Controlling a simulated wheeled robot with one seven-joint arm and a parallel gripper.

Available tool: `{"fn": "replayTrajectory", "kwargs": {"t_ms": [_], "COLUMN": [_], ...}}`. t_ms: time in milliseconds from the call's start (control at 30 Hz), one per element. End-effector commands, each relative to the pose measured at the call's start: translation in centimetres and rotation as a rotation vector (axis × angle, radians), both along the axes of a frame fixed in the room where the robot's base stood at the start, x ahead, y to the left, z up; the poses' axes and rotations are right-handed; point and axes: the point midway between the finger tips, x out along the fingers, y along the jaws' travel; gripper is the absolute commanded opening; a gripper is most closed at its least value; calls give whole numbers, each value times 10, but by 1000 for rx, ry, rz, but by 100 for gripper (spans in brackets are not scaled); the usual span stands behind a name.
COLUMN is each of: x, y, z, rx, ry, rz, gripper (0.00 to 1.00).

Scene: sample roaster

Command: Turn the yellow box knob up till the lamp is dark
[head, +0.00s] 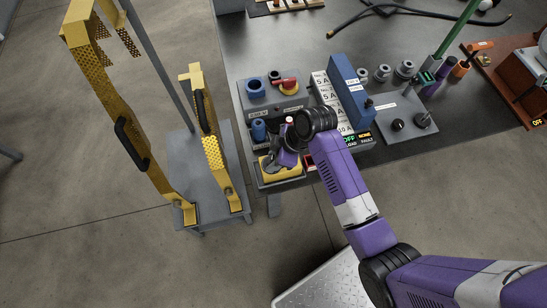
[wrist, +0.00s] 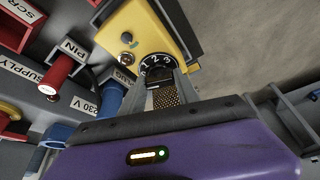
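The yellow box (head: 284,173) sits at the near edge of the bench, low in the head view and partly hidden by my gripper (head: 284,158). In the wrist view the yellow box (wrist: 147,28) fills the top middle. Its black knob (wrist: 158,72) has a dial with white numerals, of which 1, 2 and 3 show. My gripper (wrist: 165,82) reaches the knob, with a fingertip close on each side, and appears shut on it. Two small round fittings (wrist: 127,38) lie on the box face beside the dial; neither looks clearly lit.
A grey panel with a blue ring (head: 256,88) and a red handle (head: 286,85) stands behind the box. A blue upright block (head: 347,90) stands to the right of my wrist. A cart with tall yellow perforated frames (head: 211,150) stands close on the left.

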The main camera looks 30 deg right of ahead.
Motion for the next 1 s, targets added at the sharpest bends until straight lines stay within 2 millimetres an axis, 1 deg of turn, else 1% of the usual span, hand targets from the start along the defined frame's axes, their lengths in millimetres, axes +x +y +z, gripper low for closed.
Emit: {"fn": "replayTrajectory", "kwargs": {"t_ms": [267, 467, 1000], "x": [-1, -2, -2], "y": [0, 2, 4], "z": [1, 2, 3], "rx": [1, 1, 0], "ry": [1, 2, 0], "rz": [-18, -97, -530], "gripper": [0, 0, 0]}}
